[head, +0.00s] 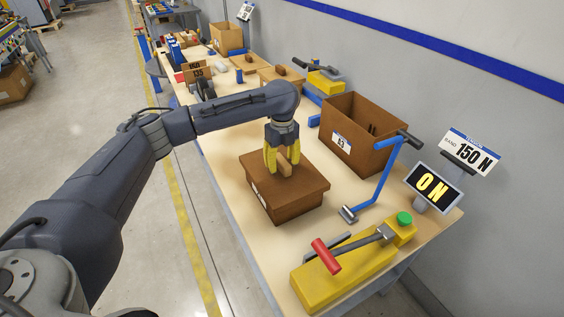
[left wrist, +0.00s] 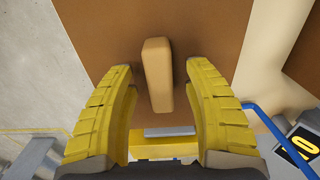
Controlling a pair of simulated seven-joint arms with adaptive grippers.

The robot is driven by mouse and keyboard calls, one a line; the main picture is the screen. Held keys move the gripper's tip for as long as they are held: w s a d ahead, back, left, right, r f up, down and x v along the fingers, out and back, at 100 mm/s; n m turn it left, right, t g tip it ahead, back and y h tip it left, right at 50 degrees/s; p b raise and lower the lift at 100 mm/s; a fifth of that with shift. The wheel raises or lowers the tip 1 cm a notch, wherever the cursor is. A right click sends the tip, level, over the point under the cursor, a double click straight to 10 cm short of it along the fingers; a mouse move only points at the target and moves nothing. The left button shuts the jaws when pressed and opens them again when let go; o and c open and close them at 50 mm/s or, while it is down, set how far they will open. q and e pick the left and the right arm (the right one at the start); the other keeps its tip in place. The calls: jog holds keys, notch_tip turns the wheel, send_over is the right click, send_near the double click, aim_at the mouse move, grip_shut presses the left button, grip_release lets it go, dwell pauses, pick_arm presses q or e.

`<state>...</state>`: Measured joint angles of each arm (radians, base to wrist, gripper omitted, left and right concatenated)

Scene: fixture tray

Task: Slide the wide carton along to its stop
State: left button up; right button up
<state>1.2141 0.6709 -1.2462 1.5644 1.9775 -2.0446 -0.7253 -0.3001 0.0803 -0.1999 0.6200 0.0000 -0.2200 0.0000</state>
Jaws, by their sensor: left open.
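A brown lidded carton (head: 265,198) stands on the bench under my left arm; I take it for the wide carton. A tan upright block like a handle (left wrist: 157,80) stands on its lid. My left gripper (head: 282,163) points down over the lid, its yellow fingers open on either side of the block. In the left wrist view, gaps show between the block and both fingers of the gripper (left wrist: 160,75). The lid (left wrist: 215,35) fills the upper middle there. I cannot tell which part is the stop. My right gripper is out of view.
An open carton (head: 365,150) stands behind, to the right. A blue bent bar (head: 380,185) rises beside it. Bare bench top (head: 240,222) lies left of the lidded carton.

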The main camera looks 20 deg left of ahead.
pick_arm(q)
jog(key=shift+o, duration=0.2)
jog(key=shift+f, duration=0.1)
grip_shut()
jog(key=s+d, duration=0.8)
jog(key=d, duration=0.3)
jog(key=shift+s, duration=0.4)
dwell(1.7)
jog(key=shift+s+d, duration=0.1)
dwell(0.4)
jog(key=shift+s+d, duration=0.2)
jog(key=shift+d, duration=0.05)
jog(key=shift+c, duration=0.5)
grip_release()
jog(key=shift+w, duration=0.1)
